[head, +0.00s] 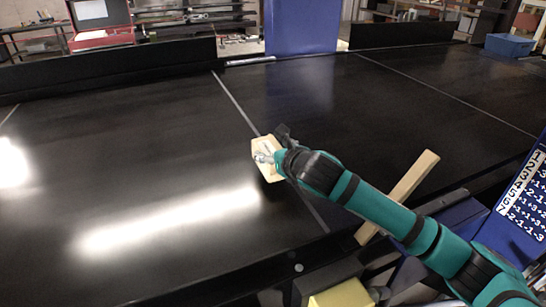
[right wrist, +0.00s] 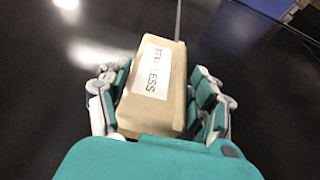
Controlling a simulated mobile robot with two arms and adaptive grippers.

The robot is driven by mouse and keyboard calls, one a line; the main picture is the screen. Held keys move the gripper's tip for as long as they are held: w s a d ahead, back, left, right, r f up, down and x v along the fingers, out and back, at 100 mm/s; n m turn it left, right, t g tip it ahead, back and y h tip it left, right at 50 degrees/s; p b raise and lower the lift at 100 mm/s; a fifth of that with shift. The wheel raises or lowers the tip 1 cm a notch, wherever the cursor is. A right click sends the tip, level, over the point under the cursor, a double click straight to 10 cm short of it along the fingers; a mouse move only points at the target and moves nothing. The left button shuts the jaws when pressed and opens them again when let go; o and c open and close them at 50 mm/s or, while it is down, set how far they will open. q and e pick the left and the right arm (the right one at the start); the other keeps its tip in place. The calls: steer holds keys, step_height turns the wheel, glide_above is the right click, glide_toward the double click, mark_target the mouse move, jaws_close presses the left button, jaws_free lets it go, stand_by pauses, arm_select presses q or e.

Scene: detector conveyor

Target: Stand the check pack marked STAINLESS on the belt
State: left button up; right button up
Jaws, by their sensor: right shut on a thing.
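The check pack (right wrist: 155,90) is a tan block with a white label; the label's letters are partly readable and end in "LESS". In the right wrist view it sits between both fingers of my right gripper (right wrist: 158,105), which is shut on it. In the head view the pack (head: 268,172) shows at the end of my teal right arm, over the black belt (head: 150,130), near a thin light line across it. I cannot tell whether the pack's underside touches the belt. My left gripper is not in view.
A pale wooden bar (head: 400,195) lies across the belt's near edge, beneath my right arm. A blue panel with numbers (head: 525,200) stands at the right. A blue column (head: 300,25) and dark side walls line the far edge. The belt left of the pack is clear.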

steer(key=shift+w+a, duration=0.15)
steer(key=shift+w, duration=0.2)
step_height(320, 180, down, 2)
steer(key=shift+f+p, duration=0.25)
steer(key=shift+p, duration=0.75)
steer(key=shift+f, duration=0.35)
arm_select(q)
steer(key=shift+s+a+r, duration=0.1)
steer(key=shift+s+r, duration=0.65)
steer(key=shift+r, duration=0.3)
arm_select(e)
steer(key=shift+f, duration=0.15)
steer(key=o, duration=1.6)
steer(key=shift+f, duration=0.1)
steer(key=shift+s, duration=0.1)
